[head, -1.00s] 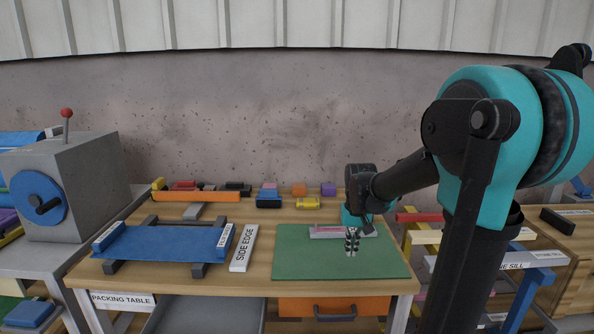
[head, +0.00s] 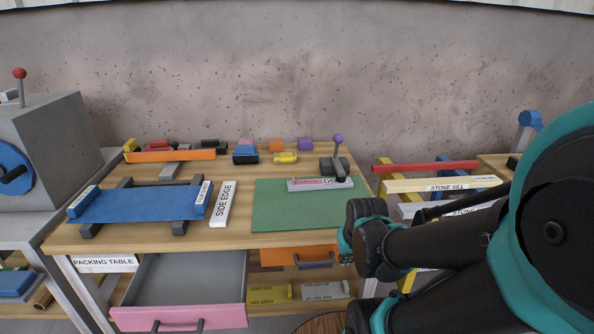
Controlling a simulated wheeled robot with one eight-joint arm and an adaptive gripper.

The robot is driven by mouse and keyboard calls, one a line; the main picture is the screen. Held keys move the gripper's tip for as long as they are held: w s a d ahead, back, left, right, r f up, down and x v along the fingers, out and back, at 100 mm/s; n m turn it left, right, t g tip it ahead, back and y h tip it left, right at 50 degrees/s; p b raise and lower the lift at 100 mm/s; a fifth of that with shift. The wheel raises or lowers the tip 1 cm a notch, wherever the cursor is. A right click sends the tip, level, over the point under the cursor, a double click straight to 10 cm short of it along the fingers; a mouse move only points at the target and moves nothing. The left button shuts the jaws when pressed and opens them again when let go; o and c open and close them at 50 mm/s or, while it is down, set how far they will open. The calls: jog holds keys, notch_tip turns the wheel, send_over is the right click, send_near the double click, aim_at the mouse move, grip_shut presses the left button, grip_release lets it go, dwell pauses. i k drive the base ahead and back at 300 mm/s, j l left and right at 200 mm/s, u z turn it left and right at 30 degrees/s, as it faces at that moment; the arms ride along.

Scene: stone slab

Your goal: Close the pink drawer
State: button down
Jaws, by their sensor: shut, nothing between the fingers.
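The pink drawer (head: 180,318) is pulled out from under the left part of the packing table, low in the head view. Its grey inside (head: 192,278) looks empty. A dark handle is on its pink front and is cut off by the bottom edge of the picture. My arm comes in from the right, with its bent part over the right front corner of the table, to the right of the pink drawer. My gripper's fingers do not show; they are hidden behind the arm or below the picture.
An orange drawer (head: 283,256) with a dark handle sits under the table, right of the pink one. Yellow and grey blocks (head: 268,294) lie on a lower shelf. The tabletop holds a green mat (head: 275,215), a blue sheet (head: 145,206) and a purple-knobbed lever (head: 338,150).

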aim_at(199, 291)
jog(key=k+u, duration=0.1)
jog(key=u, duration=1.4)
jog(key=l+z, duration=0.25)
jog(key=k+l, duration=0.05)
